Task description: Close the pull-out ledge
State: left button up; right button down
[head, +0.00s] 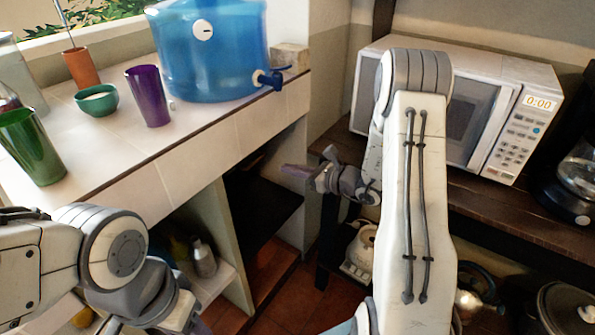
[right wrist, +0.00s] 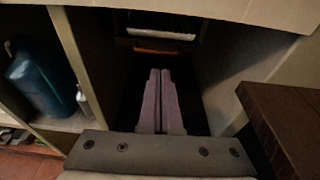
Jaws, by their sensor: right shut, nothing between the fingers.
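The pull-out ledge appears to be the dark flat board (head: 262,208) under the tiled counter in the head view. It sticks out from the recess between the shelf walls. My right gripper (head: 290,171) is shut and empty, pointing left towards the counter, above and beside the board's right end. In the right wrist view its two purple fingers (right wrist: 159,100) lie together over a very dark area; I cannot tell whether they touch the board. My left arm shows at the lower left of the head view, but its fingers are out of frame.
The tiled counter (head: 110,160) holds a blue water dispenser (head: 215,55), a purple cup (head: 147,96), a green cup (head: 30,147) and a teal bowl (head: 97,99). A microwave (head: 520,110) stands on a dark wooden shelf (head: 490,215) at right. A bottle (head: 204,259) stands in the lower cabinet.

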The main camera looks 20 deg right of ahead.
aim_at(258, 161)
pick_arm(q)
jog(key=shift+r, duration=0.25)
pick_arm(e)
jog(key=x, duration=0.9)
jog(key=shift+w, duration=0.15)
